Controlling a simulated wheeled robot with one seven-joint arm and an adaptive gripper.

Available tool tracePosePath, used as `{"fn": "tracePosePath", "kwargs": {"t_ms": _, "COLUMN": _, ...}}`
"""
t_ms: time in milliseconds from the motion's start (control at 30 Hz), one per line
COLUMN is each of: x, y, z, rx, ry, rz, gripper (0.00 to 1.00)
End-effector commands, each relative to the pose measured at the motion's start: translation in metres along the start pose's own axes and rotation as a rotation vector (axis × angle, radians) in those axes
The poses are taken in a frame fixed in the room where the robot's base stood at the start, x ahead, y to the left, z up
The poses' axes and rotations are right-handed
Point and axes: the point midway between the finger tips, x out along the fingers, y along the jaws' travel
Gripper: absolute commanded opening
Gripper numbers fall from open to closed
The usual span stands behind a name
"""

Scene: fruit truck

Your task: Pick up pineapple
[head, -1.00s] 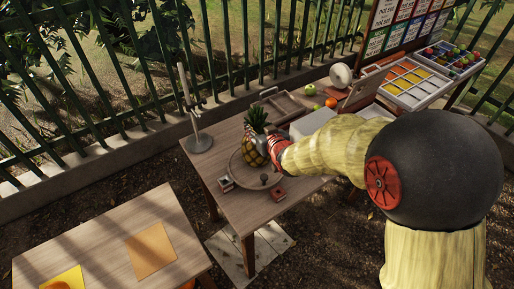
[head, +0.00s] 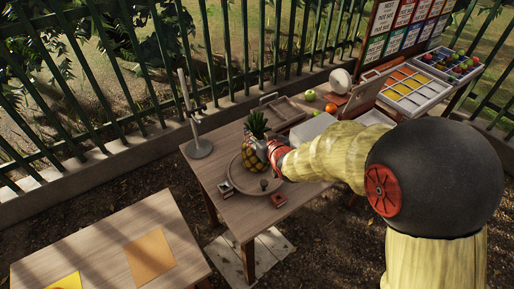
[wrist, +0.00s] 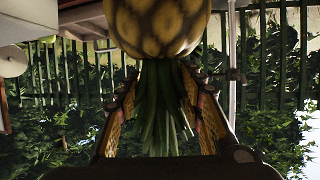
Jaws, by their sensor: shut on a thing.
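The pineapple (head: 249,158) with its green crown stands on a round wooden board (head: 238,178) on the far table, in the head view. My gripper (head: 272,155) is at the right side of the pineapple. In the wrist view my gripper (wrist: 160,100) has its two fingers on either side of the green leaves, just beside the yellow body of the pineapple (wrist: 160,25). The jaws are shut on the pineapple. The head view does not show clearly whether the pineapple's base touches the board.
A metal stand (head: 197,145) is at the table's left edge. A green apple (head: 310,96), an orange (head: 331,103) and a tray (head: 284,112) are behind. A lower table (head: 110,245) stands at front left.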

Motion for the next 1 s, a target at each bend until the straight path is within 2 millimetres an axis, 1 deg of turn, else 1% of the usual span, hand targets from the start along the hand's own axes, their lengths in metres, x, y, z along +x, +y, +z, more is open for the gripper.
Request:
{"fn": "tracePosePath", "kwargs": {"t_ms": 33, "x": 0.000, "y": 0.000, "z": -0.005, "rx": -0.001, "ry": 0.009, "rz": 0.000, "gripper": 0.00}}
{"fn": "tracePosePath", "kwargs": {"t_ms": 133, "x": -0.001, "y": 0.000, "z": -0.007, "rx": -0.001, "ry": 0.009, "rz": 0.000, "gripper": 0.00}}
{"fn": "tracePosePath", "kwargs": {"t_ms": 233, "x": -0.003, "y": 0.000, "z": -0.013, "rx": -0.001, "ry": 0.011, "rz": 0.000, "gripper": 0.00}}
{"fn": "tracePosePath", "kwargs": {"t_ms": 467, "x": -0.012, "y": 0.000, "z": -0.036, "rx": 0.000, "ry": 0.012, "rz": 0.000, "gripper": 0.00}}
{"fn": "tracePosePath", "kwargs": {"t_ms": 667, "x": -0.035, "y": -0.005, "z": -0.049, "rx": 0.000, "ry": 0.013, "rz": 0.000, "gripper": 0.00}}
{"fn": "tracePosePath", "kwargs": {"t_ms": 767, "x": -0.051, "y": -0.008, "z": -0.058, "rx": 0.000, "ry": 0.013, "rz": -0.001, "gripper": 0.00}}
{"fn": "tracePosePath", "kwargs": {"t_ms": 933, "x": -0.085, "y": -0.015, "z": -0.077, "rx": -0.001, "ry": 0.014, "rz": -0.001, "gripper": 0.00}}
{"fn": "tracePosePath", "kwargs": {"t_ms": 1000, "x": -0.099, "y": -0.019, "z": -0.075, "rx": -0.001, "ry": 0.012, "rz": -0.002, "gripper": 0.00}}
